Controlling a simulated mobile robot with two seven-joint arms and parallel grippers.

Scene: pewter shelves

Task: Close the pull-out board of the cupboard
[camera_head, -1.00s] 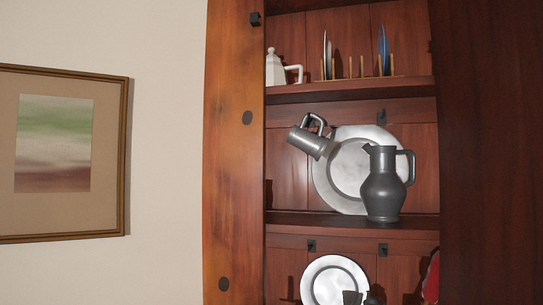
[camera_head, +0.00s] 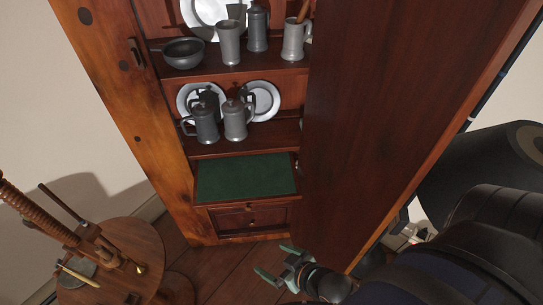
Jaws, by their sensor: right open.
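The cupboard (camera_head: 128,75) stands open in front of me. Its pull-out board (camera_head: 245,177), with a green top, lies below the lowest pewter shelf and above a small drawer front (camera_head: 235,219). Its front edge has a small knob. From this steep angle I cannot tell exactly how far the board sticks out. My right gripper (camera_head: 277,262) is open and empty, below and slightly right of the board in the picture, apart from it, near the lower edge of the open door. My left gripper is not in view.
The large open cupboard door (camera_head: 385,110) stands between the shelves and my right arm. Pewter mugs (camera_head: 236,118), a bowl (camera_head: 184,52) and plates fill the shelves. A round wooden table (camera_head: 120,262) with a wooden screw device stands at lower left. Floor (camera_head: 222,268) shows before the cupboard.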

